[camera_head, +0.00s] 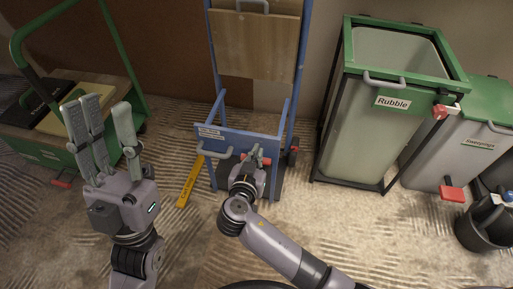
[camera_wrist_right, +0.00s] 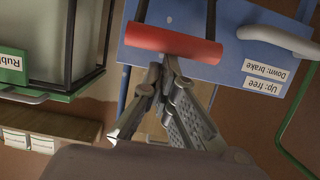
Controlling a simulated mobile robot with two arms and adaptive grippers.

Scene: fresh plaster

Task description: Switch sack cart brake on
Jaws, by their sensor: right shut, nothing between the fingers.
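The blue sack cart (camera_head: 240,137) stands upright in the middle of the head view, against the wall. Its red brake bar (camera_head: 265,161) is on the front of the blue panel, partly hidden by my right gripper (camera_head: 256,156). In the right wrist view the red bar (camera_wrist_right: 172,43) crosses the blue panel, beside an upside-down label (camera_wrist_right: 265,78) reading "Up: free" and "Down: brake". My right gripper (camera_wrist_right: 165,66) is shut and empty, its fingertips at the bar's edge; I cannot tell whether they touch. My left gripper (camera_head: 106,120) is open and empty at the left, away from the cart.
A green-framed Rubble bin (camera_head: 365,135) stands right of the cart, with another green-lidded bin (camera_head: 443,155) beyond it. A green trolley (camera_head: 137,75) stands at the left. A yellow strip (camera_head: 190,182) lies by the cart's left foot. Black buckets (camera_head: 485,228) stand far right.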

